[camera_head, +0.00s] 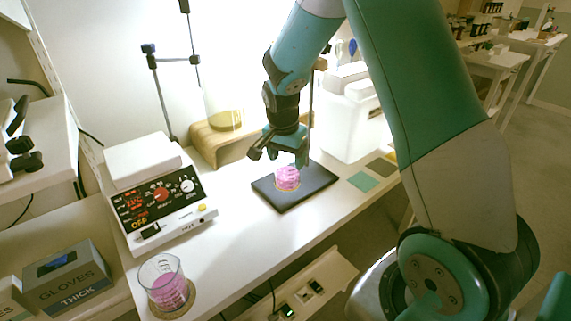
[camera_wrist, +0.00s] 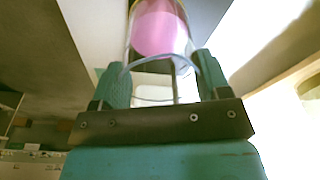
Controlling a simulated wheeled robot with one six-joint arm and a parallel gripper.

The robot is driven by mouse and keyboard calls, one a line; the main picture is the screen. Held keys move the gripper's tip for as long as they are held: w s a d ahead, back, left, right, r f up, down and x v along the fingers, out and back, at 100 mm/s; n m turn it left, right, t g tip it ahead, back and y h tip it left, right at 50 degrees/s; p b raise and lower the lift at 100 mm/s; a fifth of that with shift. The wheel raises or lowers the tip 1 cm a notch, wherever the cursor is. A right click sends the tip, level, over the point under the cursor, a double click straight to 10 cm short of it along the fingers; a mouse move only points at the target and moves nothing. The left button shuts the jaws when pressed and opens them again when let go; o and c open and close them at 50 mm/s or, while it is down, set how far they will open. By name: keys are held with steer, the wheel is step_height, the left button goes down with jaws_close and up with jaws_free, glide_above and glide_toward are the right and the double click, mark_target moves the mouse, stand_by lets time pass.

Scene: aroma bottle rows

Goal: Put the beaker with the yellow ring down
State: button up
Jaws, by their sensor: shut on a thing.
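A clear beaker with pink contents (camera_head: 288,177) is at the black pad (camera_head: 309,196) in the head view, with a faint yellowish line near its base. I cannot tell whether it touches the pad or is just above it. My gripper (camera_head: 287,152) comes down over this beaker from above and is shut on it. In the wrist view the beaker (camera_wrist: 158,34) sits between the two teal fingers of my gripper (camera_wrist: 163,80), its clear rim towards the camera. The fingers hide part of its sides.
Another beaker with pink liquid (camera_head: 168,288) stands on a round cork mat at the front left. A white device with dials (camera_head: 160,205) is left of the pad. A wooden stand (camera_head: 205,142) is behind. Green and brown squares (camera_head: 364,181) lie right of the pad.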

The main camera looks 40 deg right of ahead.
steer(key=shift+w, duration=0.25)
steer(key=shift+f, duration=1.75)
steer(key=shift+f, duration=0.1)
steer(key=o, duration=1.4)
steer(key=shift+o, duration=0.2)
step_height(320, 180, up, 7)
steer(key=a, duration=0.1)
steer(key=s+a+r+n+y, duration=0.3)
steer(key=s+a+r+n, duration=0.6)
steer(key=a, duration=0.4)
steer(key=s+a+r+n+y, duration=0.1)
steer(key=s+a+n, duration=0.3)
steer(key=s, duration=0.4)
steer(key=s+a+r+n+y, duration=0.1)
steer(key=s+a+r+n, duration=0.2)
steer(key=s+a+n, duration=0.2)
steer(key=s+n, duration=0.2)
steer(key=s, duration=0.2)
steer(key=shift+g+y, duration=0.4)
